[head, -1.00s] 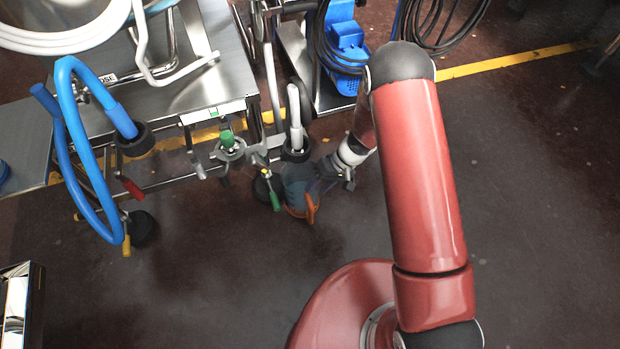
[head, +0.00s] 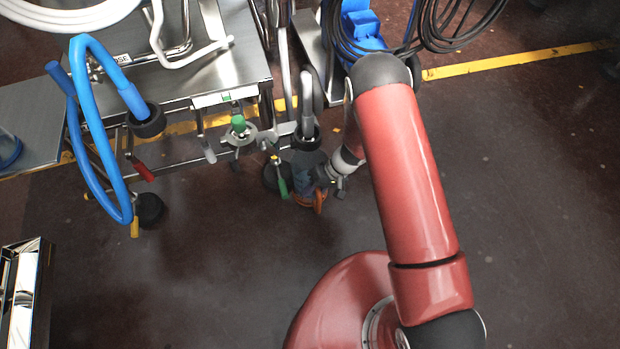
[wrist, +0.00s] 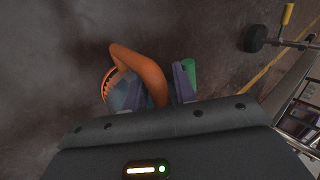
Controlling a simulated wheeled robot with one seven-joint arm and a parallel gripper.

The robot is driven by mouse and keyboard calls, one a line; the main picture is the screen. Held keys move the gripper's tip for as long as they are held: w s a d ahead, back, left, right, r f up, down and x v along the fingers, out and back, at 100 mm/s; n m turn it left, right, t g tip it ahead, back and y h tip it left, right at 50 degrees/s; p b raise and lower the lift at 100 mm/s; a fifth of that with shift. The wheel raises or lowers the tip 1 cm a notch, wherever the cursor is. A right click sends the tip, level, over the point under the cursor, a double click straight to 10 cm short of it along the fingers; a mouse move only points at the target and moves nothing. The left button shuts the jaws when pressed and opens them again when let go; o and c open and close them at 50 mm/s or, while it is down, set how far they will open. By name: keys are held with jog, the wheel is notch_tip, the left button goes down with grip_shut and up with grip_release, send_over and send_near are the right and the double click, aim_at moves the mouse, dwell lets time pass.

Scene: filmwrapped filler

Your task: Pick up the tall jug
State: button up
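The tall jug is a blue-grey vessel with an orange handle and an orange vented rim or base. In the head view the jug (head: 303,186) is low beside the trolley, partly hidden by my wrist and by hoses; its orange handle (head: 319,201) faces me. In the wrist view the jug's handle (wrist: 143,66) runs down between the fingers of my gripper (wrist: 160,90), with the body mostly hidden behind. One finger is on each side of the handle, close to it. I cannot tell whether both fingers press on it, or whether the jug touches the floor.
A steel trolley (head: 225,62) with valves and a blue hose (head: 85,130) stands close on the left. A blue unit with black hoses (head: 357,25) stands behind my arm. A shiny metal box (head: 22,300) is at lower left. The floor to the right is clear.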

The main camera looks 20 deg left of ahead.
grip_shut()
dwell(1.1)
